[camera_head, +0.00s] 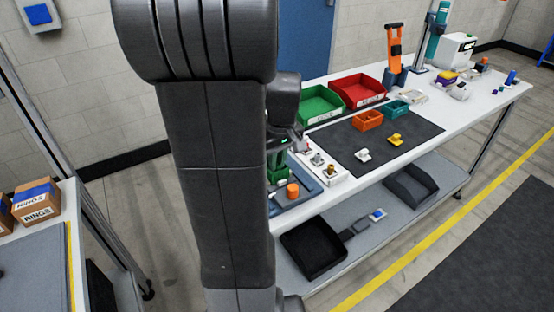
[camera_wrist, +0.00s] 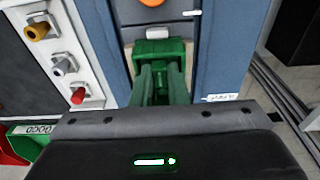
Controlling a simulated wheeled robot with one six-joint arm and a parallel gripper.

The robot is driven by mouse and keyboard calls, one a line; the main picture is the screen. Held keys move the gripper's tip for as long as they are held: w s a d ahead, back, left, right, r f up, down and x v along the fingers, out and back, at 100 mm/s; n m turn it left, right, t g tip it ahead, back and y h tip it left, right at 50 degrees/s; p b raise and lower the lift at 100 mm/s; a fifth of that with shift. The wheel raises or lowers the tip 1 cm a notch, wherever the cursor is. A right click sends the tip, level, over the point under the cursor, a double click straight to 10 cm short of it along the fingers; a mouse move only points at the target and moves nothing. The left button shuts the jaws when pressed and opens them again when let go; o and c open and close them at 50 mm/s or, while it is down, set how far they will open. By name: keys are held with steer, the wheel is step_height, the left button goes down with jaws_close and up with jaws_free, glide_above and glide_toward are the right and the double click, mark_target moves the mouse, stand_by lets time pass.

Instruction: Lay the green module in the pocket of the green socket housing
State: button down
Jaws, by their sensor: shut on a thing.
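The green socket housing (camera_wrist: 160,47) stands on the blue-grey pallet in the wrist view, straight ahead of my fingers. A pale block shows at its far end. It also shows in the head view (camera_head: 276,176), partly behind my arm. My gripper (camera_wrist: 161,80) points down at the housing, its two fingers close together and shut on the green module. The module is mostly hidden between the fingers, and its green merges with the housing. I cannot tell whether it touches the pocket. The pocket itself is hidden.
An orange cylinder (camera_head: 292,189) stands on the blue pallet (camera_head: 309,185) beside the housing. A white strip with several coloured fittings (camera_wrist: 66,62) lies alongside. Green (camera_head: 319,104) and red (camera_head: 357,90) bins stand behind. The dark mat (camera_head: 405,150) has free room.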

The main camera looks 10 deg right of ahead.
steer(key=shift+f+b, duration=0.45)
steer(key=shift+f, duration=0.25)
stand_by(0.5)
steer(key=c, duration=1.7)
jaws_free()
steer(key=shift+c, duration=0.2)
steer(key=shift+r, duration=0.15)
steer(key=shift+r+p, duration=1.15)
steer(key=shift+r, duration=0.05)
steer(key=o, duration=0.6)
steer(key=shift+c, duration=0.2)
